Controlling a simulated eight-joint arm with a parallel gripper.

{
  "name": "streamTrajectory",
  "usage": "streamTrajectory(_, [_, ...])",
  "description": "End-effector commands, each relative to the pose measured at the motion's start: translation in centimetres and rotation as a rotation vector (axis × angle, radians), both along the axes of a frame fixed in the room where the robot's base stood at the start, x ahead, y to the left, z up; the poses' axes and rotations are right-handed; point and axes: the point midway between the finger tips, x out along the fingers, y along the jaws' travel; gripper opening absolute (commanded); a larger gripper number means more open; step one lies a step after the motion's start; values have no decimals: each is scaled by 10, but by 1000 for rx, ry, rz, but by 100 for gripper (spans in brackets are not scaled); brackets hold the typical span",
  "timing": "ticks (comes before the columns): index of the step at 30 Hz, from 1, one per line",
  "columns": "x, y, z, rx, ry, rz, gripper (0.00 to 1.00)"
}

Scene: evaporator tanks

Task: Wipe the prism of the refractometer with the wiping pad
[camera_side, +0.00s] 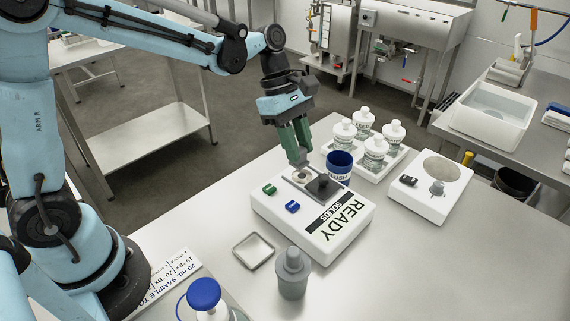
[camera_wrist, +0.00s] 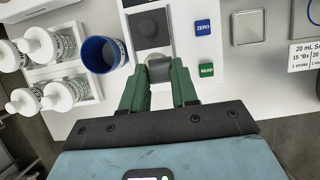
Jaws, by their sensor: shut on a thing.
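The refractometer (camera_side: 313,220) is a white box on the table, marked READY and SOLIDS, with a green and a blue button. A steel plate (camera_side: 311,184) with a dark cover or block (camera_side: 319,185) lies on its top; the dark block also shows in the wrist view (camera_wrist: 149,28). My gripper (camera_side: 299,160), with green fingers, points down over the plate. It is shut on a small grey piece, which looks like the wiping pad (camera_wrist: 159,69). The pad is at or just above the plate; I cannot tell if it touches.
A blue cup (camera_side: 339,164) stands close behind the refractometer, near the fingers. White-capped bottles (camera_side: 375,150) stand on a tray beyond it. A white device (camera_side: 431,186) is at right. An empty square tray (camera_side: 254,251) and a grey bottle (camera_side: 292,275) are in front.

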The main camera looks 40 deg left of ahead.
Motion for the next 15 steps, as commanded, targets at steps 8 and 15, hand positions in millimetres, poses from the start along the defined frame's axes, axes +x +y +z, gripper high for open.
streamTrajectory(8, [0, 0, 17, 0, 0, 0, 0])
streamTrajectory(15, [0, 0, 32, 0, 0, 0, 0])
